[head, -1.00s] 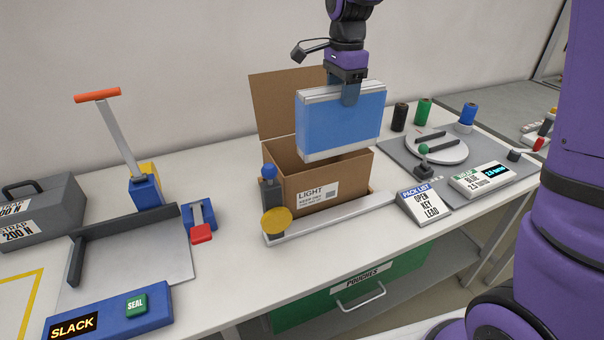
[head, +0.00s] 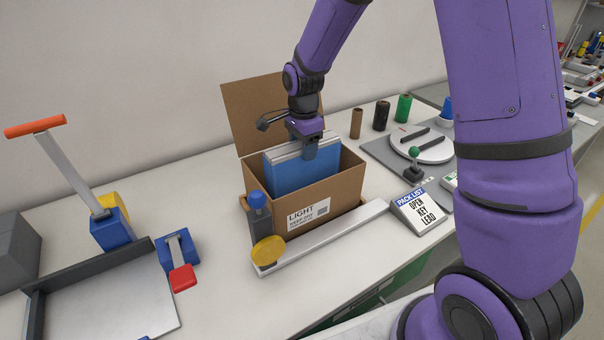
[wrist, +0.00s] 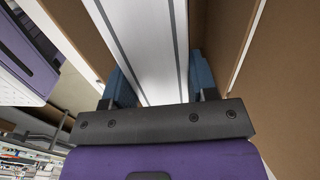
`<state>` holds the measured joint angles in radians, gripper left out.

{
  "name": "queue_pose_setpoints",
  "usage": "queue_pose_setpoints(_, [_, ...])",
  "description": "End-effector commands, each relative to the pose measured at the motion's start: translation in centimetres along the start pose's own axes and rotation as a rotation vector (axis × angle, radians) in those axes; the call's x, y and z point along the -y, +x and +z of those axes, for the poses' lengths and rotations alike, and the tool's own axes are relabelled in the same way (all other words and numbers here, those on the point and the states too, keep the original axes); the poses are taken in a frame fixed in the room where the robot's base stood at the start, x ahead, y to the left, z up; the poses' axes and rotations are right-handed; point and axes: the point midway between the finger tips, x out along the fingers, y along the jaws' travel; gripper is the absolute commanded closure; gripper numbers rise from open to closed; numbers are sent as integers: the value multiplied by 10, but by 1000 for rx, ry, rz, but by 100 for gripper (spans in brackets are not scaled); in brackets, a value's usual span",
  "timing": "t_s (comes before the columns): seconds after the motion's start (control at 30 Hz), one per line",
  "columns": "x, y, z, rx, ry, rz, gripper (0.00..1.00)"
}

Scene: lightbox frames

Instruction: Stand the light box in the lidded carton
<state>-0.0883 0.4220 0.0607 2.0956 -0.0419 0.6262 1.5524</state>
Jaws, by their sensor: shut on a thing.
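The light box (head: 288,176) is a blue panel with a silver-white edge strip. It stands upright inside the open carton (head: 337,208), its lower part hidden by the carton's front wall. The carton is brown cardboard with a "LIGHT" label, and its lid (head: 262,108) stands up at the back. My gripper (head: 318,147) is shut on the top edge of the light box. In the wrist view the silver edge (wrist: 148,45) runs between the two fingers, with cardboard walls (wrist: 222,38) on both sides. Whether the box touches the carton floor is hidden.
A pack list sign (head: 418,210) and turntable (head: 424,148) are at the right. An orange-handled lever (head: 70,168) stands left.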

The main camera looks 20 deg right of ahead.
Motion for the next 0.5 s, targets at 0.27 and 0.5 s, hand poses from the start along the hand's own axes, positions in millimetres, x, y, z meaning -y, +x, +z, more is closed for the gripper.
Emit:
queue_pose_setpoints(0.27, [1,24,0,-1,-1,-1,100])
queue_pose_setpoints(0.5, [0,51,0,0,0,1,100])
